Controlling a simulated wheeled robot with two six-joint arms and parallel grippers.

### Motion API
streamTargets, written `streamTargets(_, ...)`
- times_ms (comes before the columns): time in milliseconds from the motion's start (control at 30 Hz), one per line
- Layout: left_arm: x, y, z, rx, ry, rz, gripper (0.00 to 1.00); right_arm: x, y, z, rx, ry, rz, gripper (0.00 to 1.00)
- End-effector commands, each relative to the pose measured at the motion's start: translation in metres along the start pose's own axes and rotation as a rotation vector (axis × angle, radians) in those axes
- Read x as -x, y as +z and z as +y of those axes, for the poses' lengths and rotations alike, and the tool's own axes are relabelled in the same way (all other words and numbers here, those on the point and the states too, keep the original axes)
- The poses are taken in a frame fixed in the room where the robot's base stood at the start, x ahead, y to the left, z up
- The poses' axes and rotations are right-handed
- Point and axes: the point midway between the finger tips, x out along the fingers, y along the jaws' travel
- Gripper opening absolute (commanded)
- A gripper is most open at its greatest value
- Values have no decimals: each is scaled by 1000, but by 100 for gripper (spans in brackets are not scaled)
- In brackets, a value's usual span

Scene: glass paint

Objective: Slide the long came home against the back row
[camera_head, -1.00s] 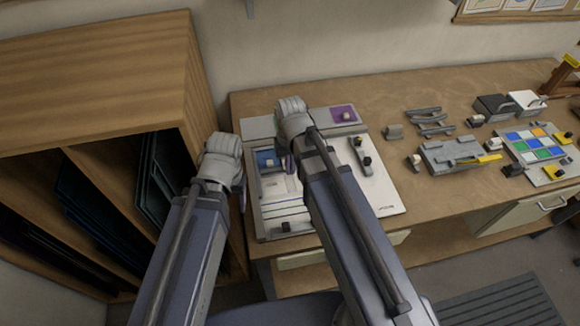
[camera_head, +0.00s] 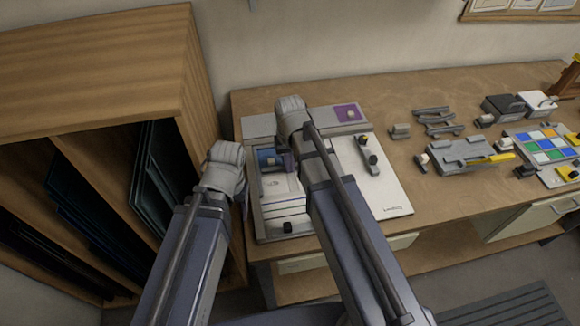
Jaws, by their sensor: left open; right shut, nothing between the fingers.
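The white work board (camera_head: 388,200) lies at the table's left end, under my two arms. A blue glass piece (camera_head: 267,158) and pale strips (camera_head: 284,208) lie on its left part. A purple piece (camera_head: 349,113) with a knob sits at the back right. A short dark bar (camera_head: 368,155) lies right of my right arm. I cannot tell which strip is the long came. My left gripper (camera_head: 243,193) is open at the board's left edge, its fingertips mostly hidden. My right gripper (camera_head: 287,160) is shut and empty beside the blue piece, partly hidden by its own arm.
Several grey strips (camera_head: 436,120) lie at the back of the table (camera_head: 400,82). A wooden rack (camera_head: 100,60) stands close left of my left arm.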

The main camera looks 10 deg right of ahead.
Motion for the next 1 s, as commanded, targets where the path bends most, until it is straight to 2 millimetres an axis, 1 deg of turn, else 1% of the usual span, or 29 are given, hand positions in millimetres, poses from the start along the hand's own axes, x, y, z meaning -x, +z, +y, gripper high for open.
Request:
streamTargets(133, 0, 0, 0, 0, 0, 0, 62, 0, -15, 0, 0, 0, 0, 0)
streamTargets(200, 0, 0, 0, 0, 0, 0, 62, 0, -19, 0, 0, 0, 1, 0)
streamTargets(567, 0, 0, 0, 0, 0, 0, 62, 0, -17, 0, 0, 0, 5, 0)
streamTargets(667, 0, 0, 0, 0, 0, 0, 62, 0, -12, 1, 0, 0, 5, 0)
streamTargets(767, 0, 0, 0, 0, 0, 0, 62, 0, -3, 2, 0, 0, 3, 0)
streamTargets(967, 1, 0, 0, 0, 0, 0, 62, 1, 29, 5, 0, 0, -1, 0)
streamTargets(1000, 15, 1, -1, 0, 0, 0, 62, 15, 24, 5, 0, 0, -1, 0)
